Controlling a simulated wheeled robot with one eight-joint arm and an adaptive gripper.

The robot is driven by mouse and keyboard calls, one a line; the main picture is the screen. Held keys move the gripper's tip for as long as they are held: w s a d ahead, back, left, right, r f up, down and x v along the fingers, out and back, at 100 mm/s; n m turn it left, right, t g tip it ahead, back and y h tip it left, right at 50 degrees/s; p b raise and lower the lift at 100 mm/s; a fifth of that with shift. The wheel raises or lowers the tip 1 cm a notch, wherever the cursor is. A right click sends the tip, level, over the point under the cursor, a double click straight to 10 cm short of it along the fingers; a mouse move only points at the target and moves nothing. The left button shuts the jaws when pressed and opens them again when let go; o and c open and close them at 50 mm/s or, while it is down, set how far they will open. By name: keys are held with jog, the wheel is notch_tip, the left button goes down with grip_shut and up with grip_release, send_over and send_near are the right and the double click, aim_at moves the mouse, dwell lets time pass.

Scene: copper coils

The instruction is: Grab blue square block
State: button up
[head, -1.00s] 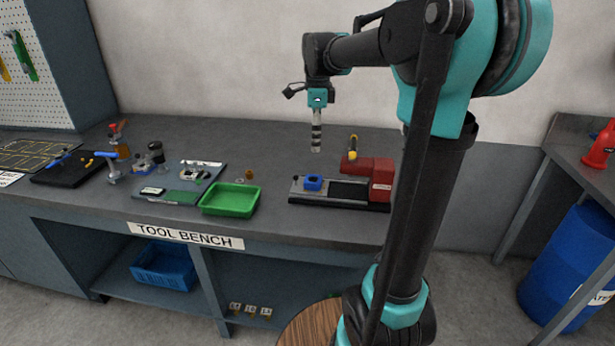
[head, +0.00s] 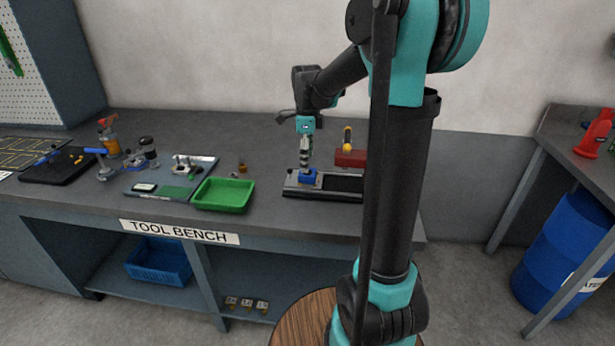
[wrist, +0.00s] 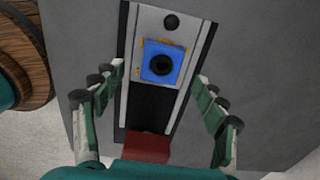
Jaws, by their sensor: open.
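The blue square block (head: 308,176) sits on the left part of a black and silver fixture on the bench. In the wrist view the blue block (wrist: 162,63) shows a dark round hole in its top and small yellow-orange edges at its corners. My gripper (head: 306,160) is just above the block in the head view and hides part of it. In the wrist view my gripper (wrist: 160,76) is open, one finger on each side of the fixture, with the block between and slightly beyond the fingertips. I cannot tell the exact height gap.
A green tray (head: 222,195) stands to the left. A grey board with small parts (head: 150,190) lies farther left. My arm hides the bench's right side.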

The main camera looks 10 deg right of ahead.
aim_at(308, 176)
jog(key=shift+d+f, duration=0.1)
jog(key=shift+f, duration=2.55)
jog(key=shift+c, duration=0.6)
jog(key=shift+w, duration=0.1)
jog(key=c, duration=1.3)
jog(key=shift+r, duration=0.1)
